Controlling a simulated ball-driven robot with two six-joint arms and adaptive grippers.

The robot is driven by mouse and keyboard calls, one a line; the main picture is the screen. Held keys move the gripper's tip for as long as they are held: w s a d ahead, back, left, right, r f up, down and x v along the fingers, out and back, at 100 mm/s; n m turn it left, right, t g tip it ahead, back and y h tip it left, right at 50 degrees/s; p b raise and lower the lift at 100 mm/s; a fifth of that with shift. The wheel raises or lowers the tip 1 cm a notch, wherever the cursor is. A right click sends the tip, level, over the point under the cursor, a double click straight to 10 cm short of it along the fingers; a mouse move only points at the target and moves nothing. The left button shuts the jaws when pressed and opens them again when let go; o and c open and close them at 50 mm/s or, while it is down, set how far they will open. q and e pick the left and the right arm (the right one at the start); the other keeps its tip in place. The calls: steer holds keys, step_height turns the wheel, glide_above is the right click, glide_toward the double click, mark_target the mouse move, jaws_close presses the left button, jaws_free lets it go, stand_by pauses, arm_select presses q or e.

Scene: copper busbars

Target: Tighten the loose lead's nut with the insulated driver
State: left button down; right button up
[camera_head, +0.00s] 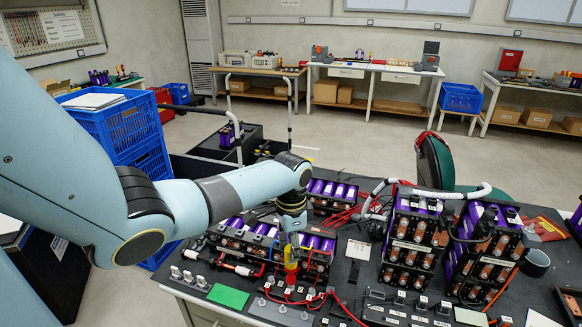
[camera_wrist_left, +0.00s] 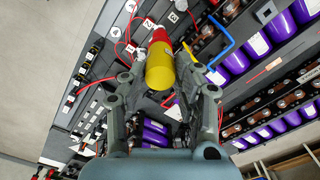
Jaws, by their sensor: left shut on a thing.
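My left gripper (camera_head: 291,240) is shut on the insulated driver (camera_head: 291,262), with its red and yellow handle. The driver points down over the row of terminals with red leads (camera_head: 292,297) at the front of the bench. In the left wrist view my left gripper (camera_wrist_left: 164,72) has a finger on each side of the driver's yellow handle (camera_wrist_left: 159,72), and its red part shows beyond. Red leads (camera_wrist_left: 125,47) run beside it to the numbered terminals. The driver's tip and the nut under it are hidden or too small to tell. My right gripper is not in view.
Purple battery modules with copper busbars (camera_head: 410,245) stand to the right of the driver, and others lie behind it. A green pad (camera_head: 228,296) lies front left on the dark bench. A black cup (camera_head: 535,262) stands at the right. Blue crates (camera_head: 118,130) are stacked at left.

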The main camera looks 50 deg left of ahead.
arm_select(q)
steer(key=n+p, duration=0.1)
steer(key=n, duration=0.1)
steer(key=shift+n, duration=0.4)
steer(key=n+p, duration=0.1)
steer(key=n, duration=0.2)
steer(key=shift+r+p, duration=0.25)
steer(key=shift+p, duration=0.15)
steer(key=shift+f+n, duration=0.2)
steer(key=shift+n, duration=0.8)
steer(key=n, duration=0.3)
steer(key=shift+f+n, duration=0.1)
steer(key=shift+n, duration=0.3)
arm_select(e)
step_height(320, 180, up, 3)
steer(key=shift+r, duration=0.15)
arm_select(q)
steer(key=shift+f+b, duration=0.7)
steer(key=shift+f, duration=0.05)
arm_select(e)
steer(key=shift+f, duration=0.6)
arm_select(q)
steer(key=shift+f, duration=0.3)
